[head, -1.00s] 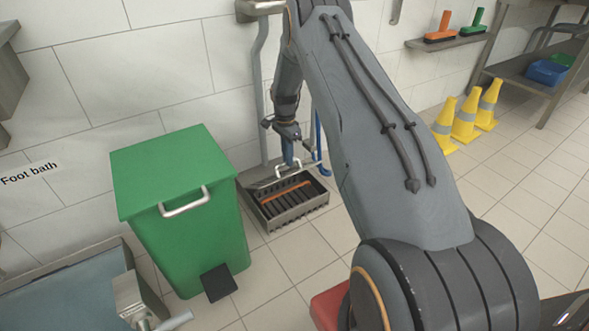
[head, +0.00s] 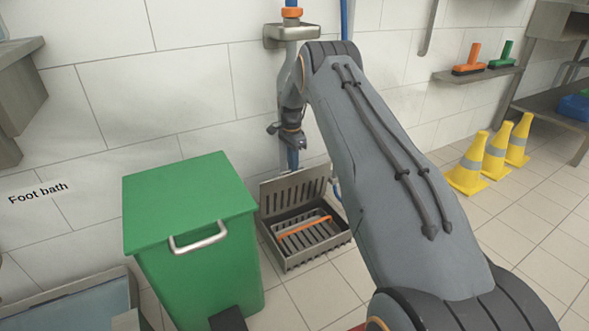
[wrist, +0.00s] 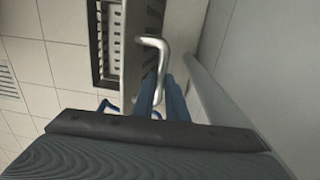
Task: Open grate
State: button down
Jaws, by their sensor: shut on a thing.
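The slotted metal grate (head: 293,188) is raised on edge at the back of its floor drain box (head: 318,250). It leans near upright by the wall. My gripper (head: 292,158) is just above and behind the grate's top edge. In the wrist view, my gripper's blue fingers (wrist: 161,92) are shut on the bent metal handle (wrist: 152,42) of the grate (wrist: 132,60). The fingertips' exact contact with the handle is partly hidden in the head view.
A green bin (head: 190,205) with a metal handle stands close to the left of the drain. An orange bar (head: 304,228) lies inside the drain box. Yellow cones (head: 494,155) stand at the right by the wall. The tiled floor in front is clear.

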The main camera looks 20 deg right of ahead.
jog(key=shift+s+a+f, duration=0.15)
jog(key=shift+a+f, duration=0.05)
jog(key=shift+f, duration=0.2)
jog(key=c, duration=1.8)
grip_release()
jog(key=shift+a, duration=0.1)
jog(key=shift+o, duration=0.2)
jog(key=shift+d+r, duration=0.25)
jog(key=shift+w, duration=0.2)
notch_tip(320, 180, up, 8)
jog(key=p, duration=0.2)
jog(key=shift+w+f+p, duration=0.1)
jog(key=shift+w+p, duration=0.05)
jog(key=shift+p, duration=0.25)
